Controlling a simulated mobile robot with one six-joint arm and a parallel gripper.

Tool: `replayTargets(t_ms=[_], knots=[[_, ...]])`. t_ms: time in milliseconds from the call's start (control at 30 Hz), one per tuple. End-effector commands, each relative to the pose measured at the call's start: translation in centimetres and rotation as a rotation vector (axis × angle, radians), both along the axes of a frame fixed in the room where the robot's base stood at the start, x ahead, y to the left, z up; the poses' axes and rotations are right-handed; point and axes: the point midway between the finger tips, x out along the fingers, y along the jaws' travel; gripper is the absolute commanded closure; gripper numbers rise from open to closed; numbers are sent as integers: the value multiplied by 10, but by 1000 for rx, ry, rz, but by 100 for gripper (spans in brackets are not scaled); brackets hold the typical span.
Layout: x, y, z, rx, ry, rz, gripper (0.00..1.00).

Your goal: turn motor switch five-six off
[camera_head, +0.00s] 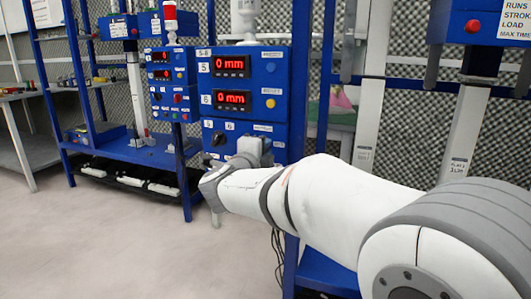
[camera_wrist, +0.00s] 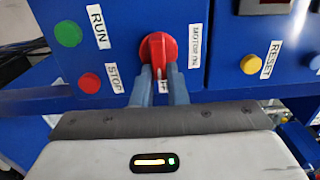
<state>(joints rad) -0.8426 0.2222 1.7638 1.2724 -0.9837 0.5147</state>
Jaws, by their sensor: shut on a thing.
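In the wrist view a red rotary switch (camera_wrist: 158,50) sits on a blue panel. A "MOTOR ON" label (camera_wrist: 195,45) is on its right, and a partly covered label ending in "FF" is below it. The switch handle stands about upright in this view. My gripper (camera_wrist: 159,74) has its two fingers on either side of the handle's lower part, shut on it. In the head view my gripper (camera_head: 250,150) is at the lower right of the blue 5-6 box (camera_head: 207,106), and hides the red switch there.
A green RUN button (camera_wrist: 68,33) and a red STOP button (camera_wrist: 89,83) lie left of the switch. A yellow button (camera_wrist: 250,64) labelled RESET is on the right. In the head view a black knob (camera_head: 218,139) is left of my gripper. Open floor (camera_head: 110,240) lies at left.

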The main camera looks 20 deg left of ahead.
Motion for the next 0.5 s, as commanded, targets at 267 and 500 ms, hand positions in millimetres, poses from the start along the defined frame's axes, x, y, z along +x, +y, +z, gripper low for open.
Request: replayTargets(t_ms=[267, 500], knots=[[0, 0, -1, 8, 2, -1, 100], [0, 0, -1, 7, 1, -1, 81]])
